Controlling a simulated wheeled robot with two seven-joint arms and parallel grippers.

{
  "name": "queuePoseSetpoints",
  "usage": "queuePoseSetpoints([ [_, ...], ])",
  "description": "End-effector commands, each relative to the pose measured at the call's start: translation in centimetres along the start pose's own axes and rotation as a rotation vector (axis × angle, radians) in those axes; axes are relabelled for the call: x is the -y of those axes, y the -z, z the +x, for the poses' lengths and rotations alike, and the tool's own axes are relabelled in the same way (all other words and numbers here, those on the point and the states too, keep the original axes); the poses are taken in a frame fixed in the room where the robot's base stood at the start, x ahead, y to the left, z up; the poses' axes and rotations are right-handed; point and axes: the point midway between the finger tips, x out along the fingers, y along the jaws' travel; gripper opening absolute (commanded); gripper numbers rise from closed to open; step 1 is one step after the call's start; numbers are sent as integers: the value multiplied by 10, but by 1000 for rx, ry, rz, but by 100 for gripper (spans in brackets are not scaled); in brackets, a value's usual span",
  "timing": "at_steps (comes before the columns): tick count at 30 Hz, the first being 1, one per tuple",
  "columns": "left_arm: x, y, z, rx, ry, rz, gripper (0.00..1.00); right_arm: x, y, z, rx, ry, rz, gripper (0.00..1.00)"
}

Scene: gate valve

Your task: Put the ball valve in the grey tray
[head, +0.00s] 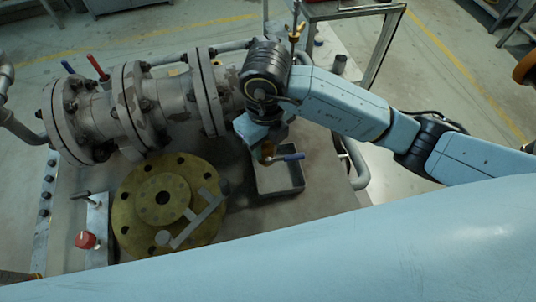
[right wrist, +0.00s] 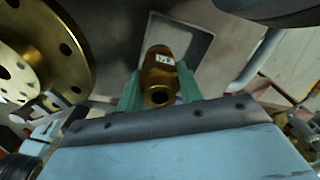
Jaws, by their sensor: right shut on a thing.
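The ball valve (right wrist: 159,75) is a brass body with a small white label in the right wrist view. My right gripper, with green fingers in the right wrist view (right wrist: 159,92), is shut on the valve's body. The grey tray (head: 279,192) is a small rectangular tray on the bench. The valve appears over the tray's far part in the head view; its height above the tray is hard to tell. My left gripper is not in view.
A large flanged pipe assembly (head: 140,108) runs along the back of the bench, close to my right wrist. A yellow round flange (head: 146,185) with a grey handle lies left of the tray. A red knob (head: 85,240) sits at the left front.

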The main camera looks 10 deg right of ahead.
Motion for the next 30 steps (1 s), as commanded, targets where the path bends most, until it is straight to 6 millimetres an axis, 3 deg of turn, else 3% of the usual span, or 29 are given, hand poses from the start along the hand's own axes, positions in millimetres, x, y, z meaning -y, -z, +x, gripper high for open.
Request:
queuePoseSetpoints([
  [12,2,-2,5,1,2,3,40,0,0,43,1,-1,-1,0],
  [24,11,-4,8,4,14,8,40,0,-1,48,3,1,-2,0],
  [25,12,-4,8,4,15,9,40,0,0,48,1,1,-2,39],
  [30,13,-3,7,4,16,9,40,0,0,48,1,1,-2,58],
])
